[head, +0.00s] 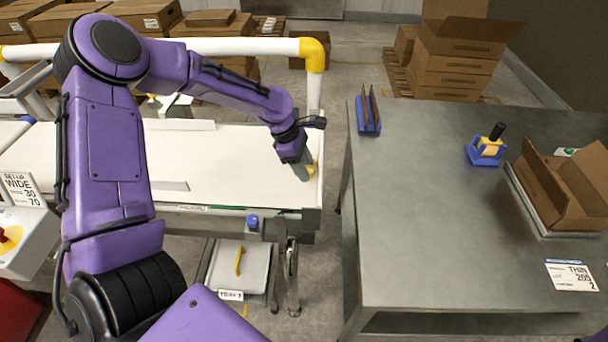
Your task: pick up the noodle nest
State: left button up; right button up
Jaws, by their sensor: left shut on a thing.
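My left arm reaches from the left over the white conveyor belt (230,160). My left gripper (304,173) points down at the belt's right end and is shut on the noodle nest (312,169). I cannot tell whether the nest still touches the belt. My right gripper is not in view.
A grey table (430,200) stands right of the belt, across a narrow gap. On it are a blue rack (369,128), a blue holder (487,152) and an open cardboard box (565,185). A yellow-cornered white rail (240,46) runs behind the belt.

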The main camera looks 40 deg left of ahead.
aim_at(310, 169)
pick_arm(q)
notch_tip(310, 169, up, 3)
jog(key=s+a+b, duration=0.1)
jog(key=s+a, duration=0.4)
jog(key=a, duration=0.3)
jog(key=s+a+b, duration=0.1)
jog(key=s+a, duration=0.4)
jog(key=a, duration=0.3)
jog(key=shift+s+a+f+b, duration=0.15)
jog(key=shift+s+a+b, duration=0.05)
jog(key=shift+a+b, duration=0.2)
